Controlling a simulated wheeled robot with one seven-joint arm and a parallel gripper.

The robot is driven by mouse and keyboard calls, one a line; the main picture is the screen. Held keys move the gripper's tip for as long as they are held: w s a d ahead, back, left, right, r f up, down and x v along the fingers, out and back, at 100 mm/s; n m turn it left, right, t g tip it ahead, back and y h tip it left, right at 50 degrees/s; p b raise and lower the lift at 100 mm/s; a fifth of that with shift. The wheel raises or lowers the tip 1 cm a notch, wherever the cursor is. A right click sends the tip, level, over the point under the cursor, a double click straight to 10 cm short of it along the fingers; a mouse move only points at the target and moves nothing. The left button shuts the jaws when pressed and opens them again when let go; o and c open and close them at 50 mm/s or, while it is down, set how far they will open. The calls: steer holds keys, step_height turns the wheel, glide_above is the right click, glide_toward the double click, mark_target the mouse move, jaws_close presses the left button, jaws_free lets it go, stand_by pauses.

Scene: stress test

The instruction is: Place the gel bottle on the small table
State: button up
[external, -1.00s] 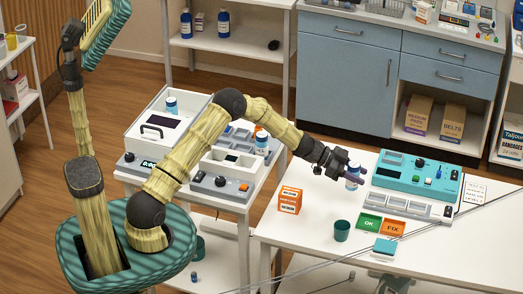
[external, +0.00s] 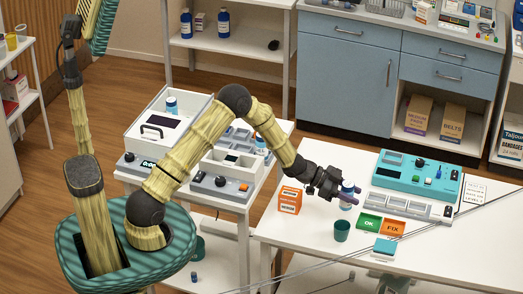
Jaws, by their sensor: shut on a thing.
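My gripper (external: 343,197) is shut on a small blue and white bottle (external: 348,187), held upright over the white table at the right (external: 282,237). The fingers hide part of the bottle, and its label is too small to read. I cannot tell whether it is the gel bottle. A lower white table (external: 262,186) stands to the left, with devices on it. I cannot tell which of the two is the small table. Another bottle (external: 260,143) on the lower table is partly behind my arm.
The right table's front left is bare. The lower table is crowded.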

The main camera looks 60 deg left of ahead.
steer(key=s, duration=0.1)
steer(key=s+d+n, duration=0.1)
steer(key=s+t+y, duration=0.1)
steer(key=shift+s+d+f, duration=0.2)
steer(key=shift+s+f, duration=0.05)
steer(key=shift+f, duration=0.1)
steer(key=s+a+f+n+y, duration=0.1)
steer(key=s+a+n+y, duration=0.1)
steer(key=s, duration=0.3)
steer(key=s+a+f+n+t+y+p, duration=0.1)
steer(key=s+a+n+y, duration=0.1)
steer(key=s, duration=0.3)
steer(key=s+a+f+n+t+y+p, duration=0.1)
steer(key=s+a+f+n+y, duration=0.1)
steer(key=s, duration=0.3)
steer(key=shift+s+a+n+y, duration=0.1)
steer(key=shift+a+n+y, duration=0.3)
steer(key=shift+y, duration=0.3)
